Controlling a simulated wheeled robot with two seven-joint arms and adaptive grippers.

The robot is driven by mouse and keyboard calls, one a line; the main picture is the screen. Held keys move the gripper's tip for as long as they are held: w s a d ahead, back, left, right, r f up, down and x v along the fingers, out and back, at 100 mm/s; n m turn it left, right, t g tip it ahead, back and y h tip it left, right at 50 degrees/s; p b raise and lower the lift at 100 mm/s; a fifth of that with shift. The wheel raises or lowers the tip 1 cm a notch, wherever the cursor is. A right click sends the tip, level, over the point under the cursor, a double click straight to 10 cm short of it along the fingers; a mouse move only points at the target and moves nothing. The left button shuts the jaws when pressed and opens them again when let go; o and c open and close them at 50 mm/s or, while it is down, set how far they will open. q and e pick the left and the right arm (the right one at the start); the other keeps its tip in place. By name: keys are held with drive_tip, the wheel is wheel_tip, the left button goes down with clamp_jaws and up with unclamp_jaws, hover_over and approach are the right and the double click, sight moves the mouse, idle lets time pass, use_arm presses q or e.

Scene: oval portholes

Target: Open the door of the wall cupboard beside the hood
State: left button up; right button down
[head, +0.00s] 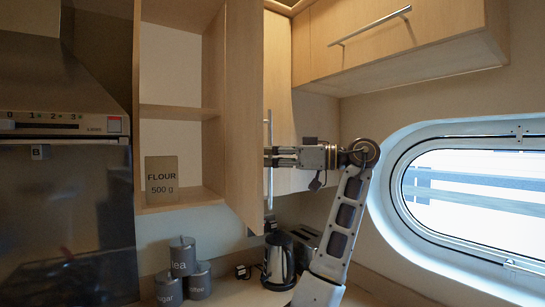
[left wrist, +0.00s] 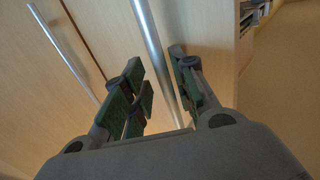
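The wall cupboard (head: 180,113) beside the hood stands open in the head view, its shelves in plain sight. Its wooden door (head: 243,110) is swung out to the right, seen nearly edge-on. A vertical bar handle (head: 269,190) is on the door's right-hand face. My left gripper (head: 268,156) reaches the handle from the right. In the left wrist view, the handle (left wrist: 150,40) passes between the parted fingers of the gripper (left wrist: 160,92), nearer the right finger. The gripper looks open around the bar, not clamped on it. My right gripper is not in view.
A flour packet (head: 162,180) stands inside the cupboard. The hood (head: 30,75) is at the left. Canisters (head: 183,256) and a kettle (head: 278,262) stand on the counter below. Another cupboard (head: 395,40) hangs at upper right, above an oval porthole (head: 475,190).

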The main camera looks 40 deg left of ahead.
use_arm(q)
drive_tip(key=shift+a+f, duration=0.1)
drive_tip(key=shift+a, duration=0.05)
drive_tip(key=v, duration=1.2)
drive_tip(key=shift+d, duration=0.25)
idle(0.4)
idle(0.5)
